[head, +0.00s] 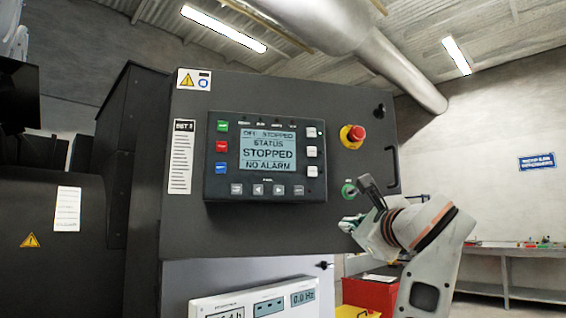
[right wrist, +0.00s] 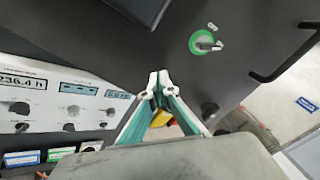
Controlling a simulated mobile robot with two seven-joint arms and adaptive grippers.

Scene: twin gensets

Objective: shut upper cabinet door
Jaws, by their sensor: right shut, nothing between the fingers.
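The upper cabinet door (head: 350,110) is a dark panel with a lit status screen (head: 268,150), a red stop button (head: 352,136) and a black bar handle (head: 393,165) at its right edge. Its lower edge overhangs the paler panel below. In the right wrist view the door (right wrist: 255,25) fills the upper part, with the green key switch (right wrist: 203,42) and handle (right wrist: 285,55). My right gripper (head: 352,224) is at the door's lower right, below the key switch. Its fingertips (right wrist: 158,82) meet with nothing between them; contact with the door is unclear. My left gripper is not in view.
The lower meter panel (head: 252,299) has dials and small displays. A dark machine (head: 60,260) with a warning sign stands at left. A red box (head: 370,293) and a grey bench (head: 510,252) are behind my right arm. Floor shows right of the door.

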